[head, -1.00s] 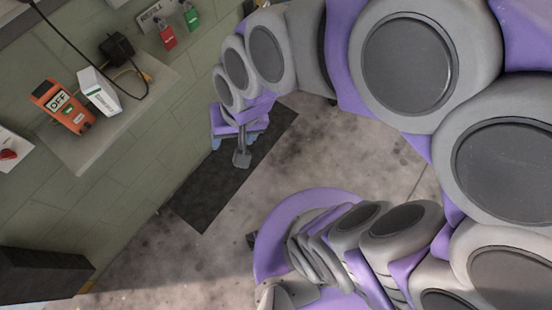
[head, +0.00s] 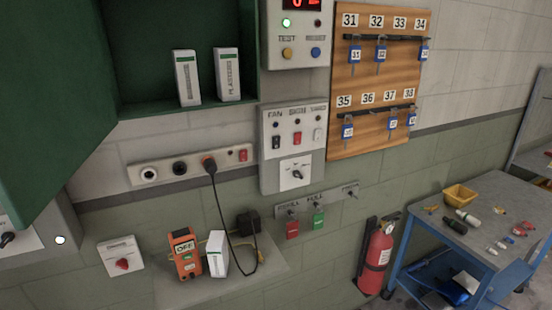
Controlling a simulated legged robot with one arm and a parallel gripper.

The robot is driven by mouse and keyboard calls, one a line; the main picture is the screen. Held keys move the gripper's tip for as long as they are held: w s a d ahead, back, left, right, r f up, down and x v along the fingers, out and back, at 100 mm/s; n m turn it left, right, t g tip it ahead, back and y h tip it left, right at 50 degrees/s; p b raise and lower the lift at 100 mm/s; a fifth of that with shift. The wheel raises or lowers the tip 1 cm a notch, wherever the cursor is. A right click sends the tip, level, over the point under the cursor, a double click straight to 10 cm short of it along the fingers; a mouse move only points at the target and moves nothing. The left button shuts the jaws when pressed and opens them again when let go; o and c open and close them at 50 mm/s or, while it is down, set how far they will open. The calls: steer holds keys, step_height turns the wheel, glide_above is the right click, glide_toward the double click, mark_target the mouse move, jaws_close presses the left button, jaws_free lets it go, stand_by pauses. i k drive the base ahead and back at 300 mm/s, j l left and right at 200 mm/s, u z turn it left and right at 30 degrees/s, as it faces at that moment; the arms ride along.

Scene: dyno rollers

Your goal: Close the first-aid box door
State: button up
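The first-aid box (head: 150,52) is a dark green open cabinet on the wall at the upper left of the head view. Its door (head: 50,90) is a large green panel swung open toward me on the left, and it partly hides the wall behind. Two white boxes stand inside on the cabinet floor: one on the left (head: 187,78) and one marked plasters (head: 228,75). My gripper is not in the current view.
Below the cabinet are a socket strip (head: 190,165) with a hanging black cable, and a shelf (head: 270,272) holding an orange meter (head: 186,253) and a white box (head: 217,253). A fire extinguisher (head: 376,258) and cluttered blue cart (head: 470,235) stand at right.

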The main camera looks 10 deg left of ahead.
mark_target(57, 107)
steer(key=j+u, duration=0.35)
steer(key=i+j+u, duration=0.3)
steer(key=j, duration=0.15)
steer(key=j+u, duration=0.35)
steer(key=k+j+u, duration=0.15)
steer(key=j, duration=0.2)
steer(key=k+j+u, duration=0.15)
steer(key=j, duration=0.25)
steer(key=k+j+u, duration=0.15)
steer(key=j, duration=0.25)
steer(key=i, duration=0.05)
